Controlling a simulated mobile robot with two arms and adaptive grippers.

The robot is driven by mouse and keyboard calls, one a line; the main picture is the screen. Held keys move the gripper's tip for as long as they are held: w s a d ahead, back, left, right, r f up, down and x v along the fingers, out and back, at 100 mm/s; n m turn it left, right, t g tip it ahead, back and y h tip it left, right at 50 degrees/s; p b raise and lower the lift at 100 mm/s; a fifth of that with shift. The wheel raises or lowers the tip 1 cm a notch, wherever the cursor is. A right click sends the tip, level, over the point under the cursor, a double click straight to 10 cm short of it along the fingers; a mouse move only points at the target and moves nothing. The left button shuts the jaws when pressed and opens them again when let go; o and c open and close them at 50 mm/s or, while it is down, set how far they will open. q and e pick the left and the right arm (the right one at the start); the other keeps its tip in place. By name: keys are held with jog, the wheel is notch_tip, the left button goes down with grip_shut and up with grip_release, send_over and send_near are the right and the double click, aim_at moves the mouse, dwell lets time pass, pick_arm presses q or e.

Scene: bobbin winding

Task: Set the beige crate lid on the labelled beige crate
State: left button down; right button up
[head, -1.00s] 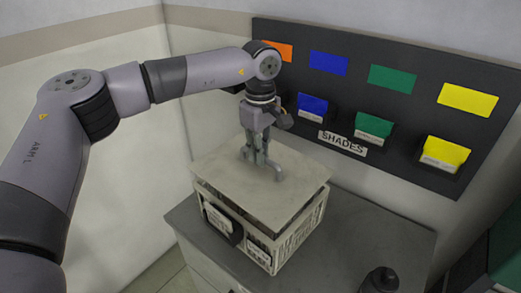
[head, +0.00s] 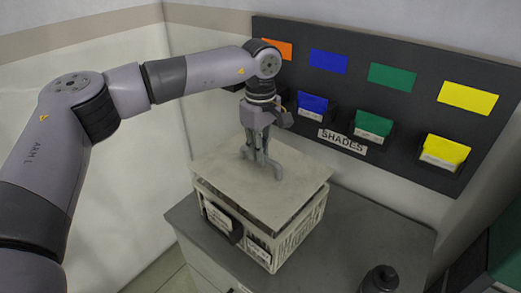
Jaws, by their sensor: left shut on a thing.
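The beige crate (head: 300,234) stands on the grey cabinet top, with slotted walls and white labels on its front side. The flat beige crate lid (head: 225,168) lies over the crate's top. A dark gap shows under the lid's front edge, and I cannot tell whether it is fully seated. My left gripper (head: 263,168) points down at the middle of the lid and is shut on the lid's handle, which the fingers mostly hide. My right gripper is not in view.
A dark round object (head: 380,279) stands at the cabinet's front right. The grey cabinet top (head: 375,222) is clear right of the crate. A dark shade board (head: 335,92) with coloured cards and small bins is on the wall behind.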

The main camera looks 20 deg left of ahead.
aim_at(260, 168)
pick_arm(q)
jog(key=shift+f+b, duration=1.65)
jog(key=shift+f, duration=0.9)
jog(key=c, duration=1.5)
grip_release()
jog(key=shift+c, duration=0.2)
notch_tip(260, 168, up, 12)
